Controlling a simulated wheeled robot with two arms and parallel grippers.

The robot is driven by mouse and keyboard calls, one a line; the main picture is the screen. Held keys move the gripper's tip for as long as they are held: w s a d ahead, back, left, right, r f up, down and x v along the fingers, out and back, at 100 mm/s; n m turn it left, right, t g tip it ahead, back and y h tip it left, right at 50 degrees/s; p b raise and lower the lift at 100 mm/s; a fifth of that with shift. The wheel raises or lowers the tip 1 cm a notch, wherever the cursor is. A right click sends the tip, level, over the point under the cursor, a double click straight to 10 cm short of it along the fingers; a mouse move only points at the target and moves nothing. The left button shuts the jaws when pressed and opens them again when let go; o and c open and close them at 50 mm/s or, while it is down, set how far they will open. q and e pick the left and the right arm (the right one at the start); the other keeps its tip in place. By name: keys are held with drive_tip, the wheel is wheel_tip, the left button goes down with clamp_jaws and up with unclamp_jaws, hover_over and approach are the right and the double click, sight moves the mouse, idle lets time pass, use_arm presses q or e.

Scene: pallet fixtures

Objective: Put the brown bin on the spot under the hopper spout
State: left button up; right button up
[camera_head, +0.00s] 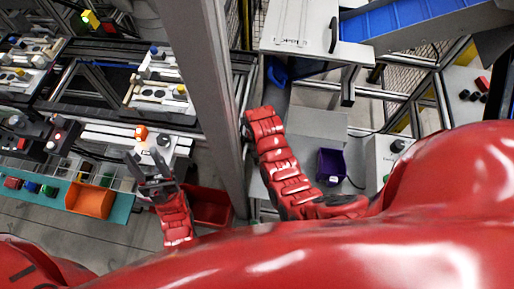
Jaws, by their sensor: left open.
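No bin looks clearly brown. An orange-brown bin (88,201) sits at the right end of a teal shelf at the lower left, closest to that colour. My left gripper (152,172) is open and empty, its dark fingers pointing up the picture, to the right of that bin and apart from it. My right arm bends up over the middle right; I see no fingers on it. A white machine with a blue chute (405,18) is at the top right and may be the hopper. The spot under its spout cannot be made out.
A red bin (207,207) is low beside my left arm. A grey post (214,80) stands between my arms. Fixture benches (160,90) fill the upper left.

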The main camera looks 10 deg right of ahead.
drive_tip(key=shift+r, duration=0.3)
wheel_tip(320, 180, up, 6)
drive_tip(key=shift+r+b, duration=0.15)
drive_tip(key=shift+b, duration=0.2)
wheel_tip(320, 180, up, 6)
drive_tip(key=p, duration=0.5)
drive_tip(key=shift+f, duration=0.25)
